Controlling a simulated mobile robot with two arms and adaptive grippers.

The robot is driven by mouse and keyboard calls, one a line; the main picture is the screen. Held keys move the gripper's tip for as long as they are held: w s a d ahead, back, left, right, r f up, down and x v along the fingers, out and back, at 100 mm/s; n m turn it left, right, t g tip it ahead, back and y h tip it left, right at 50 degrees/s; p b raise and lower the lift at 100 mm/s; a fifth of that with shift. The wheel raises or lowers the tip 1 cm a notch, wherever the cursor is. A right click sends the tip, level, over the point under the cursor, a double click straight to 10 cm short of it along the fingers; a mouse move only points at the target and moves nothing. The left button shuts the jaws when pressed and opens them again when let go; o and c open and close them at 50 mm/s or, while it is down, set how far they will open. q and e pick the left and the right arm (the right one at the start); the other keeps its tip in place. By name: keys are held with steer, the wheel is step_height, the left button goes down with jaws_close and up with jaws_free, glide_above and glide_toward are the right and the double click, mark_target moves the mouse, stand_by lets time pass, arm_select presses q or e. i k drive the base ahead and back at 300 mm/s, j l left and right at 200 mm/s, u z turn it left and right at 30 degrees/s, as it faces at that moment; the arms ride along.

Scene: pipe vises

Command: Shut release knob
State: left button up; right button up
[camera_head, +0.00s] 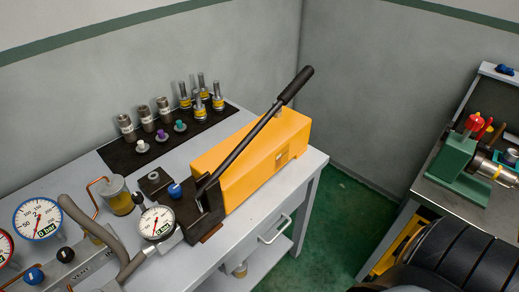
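A yellow hand pump (262,152) lies on the grey bench at the centre of the head view. Its long black lever (255,133) is raised and slants up to the right. At the pump's dark front block (203,213) is a blue knob (175,191), likely the release knob. I cannot tell from this view how far the knob is turned. A white round gauge (157,222) is beside it. Neither of my grippers is in view, and nothing touches the knob or the lever.
A black mat (117,153) holds several metal fittings and coloured caps behind the pump. Gauges, including a blue-rimmed one (38,220), and hoses crowd the lower left. A second bench with a green vise (455,160) stands at right. Green floor (335,225) lies between benches.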

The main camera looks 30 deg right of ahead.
mark_target(174, 190)
steer(key=z, duration=0.85)
steer(key=k+j, duration=0.25)
steer(key=j+u, duration=0.05)
